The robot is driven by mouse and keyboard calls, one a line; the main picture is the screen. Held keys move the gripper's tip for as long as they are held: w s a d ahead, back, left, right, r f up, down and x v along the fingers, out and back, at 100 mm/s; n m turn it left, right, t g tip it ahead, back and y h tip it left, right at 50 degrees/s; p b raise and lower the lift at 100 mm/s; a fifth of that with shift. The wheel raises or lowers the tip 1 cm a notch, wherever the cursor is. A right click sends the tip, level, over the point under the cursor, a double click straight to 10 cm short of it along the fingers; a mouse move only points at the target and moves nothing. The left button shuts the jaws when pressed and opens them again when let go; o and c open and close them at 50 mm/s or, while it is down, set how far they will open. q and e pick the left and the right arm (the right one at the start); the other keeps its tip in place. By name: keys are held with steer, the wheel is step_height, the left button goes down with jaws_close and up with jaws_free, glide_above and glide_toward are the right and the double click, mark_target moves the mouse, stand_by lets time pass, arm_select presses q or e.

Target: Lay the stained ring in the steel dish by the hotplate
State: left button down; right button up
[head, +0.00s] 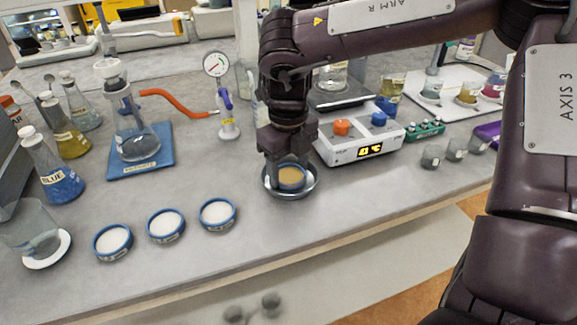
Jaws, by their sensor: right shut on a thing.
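The stained ring (291,177) has a blue rim and a tan, discoloured face. My right gripper (289,160) is shut on it and reaches down from above. The ring is in or just over the steel dish (273,190); I cannot tell whether it touches the bottom. The dish is a shallow round metal bowl left of the hotplate (360,143), which has an orange knob, a blue knob and a lit display. The gripper's fingers are mostly hidden by its own body. My left gripper is not in view.
Three blue rings with white faces (218,213) lie in a row to the left. A filter flask on a blue mat (140,160), a pressure gauge (217,65) and labelled flasks (60,180) stand behind. The bench's front edge (330,232) is close to the dish.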

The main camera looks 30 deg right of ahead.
mark_target(288, 176)
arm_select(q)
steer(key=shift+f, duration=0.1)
arm_select(e)
steer(key=shift+f, duration=0.1)
steer(key=o, duration=0.6)
steer(key=shift+o, duration=0.3)
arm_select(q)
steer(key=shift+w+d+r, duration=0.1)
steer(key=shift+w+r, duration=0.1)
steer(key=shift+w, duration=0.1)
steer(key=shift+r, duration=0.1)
arm_select(e)
steer(key=shift+r, duration=0.45)
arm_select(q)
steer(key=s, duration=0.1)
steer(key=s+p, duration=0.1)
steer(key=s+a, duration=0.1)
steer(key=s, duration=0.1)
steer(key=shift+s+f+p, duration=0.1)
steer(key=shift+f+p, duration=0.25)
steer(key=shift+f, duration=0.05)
arm_select(e)
step_height(288, 176, up, 12)
steer(key=shift+f, duration=0.25)
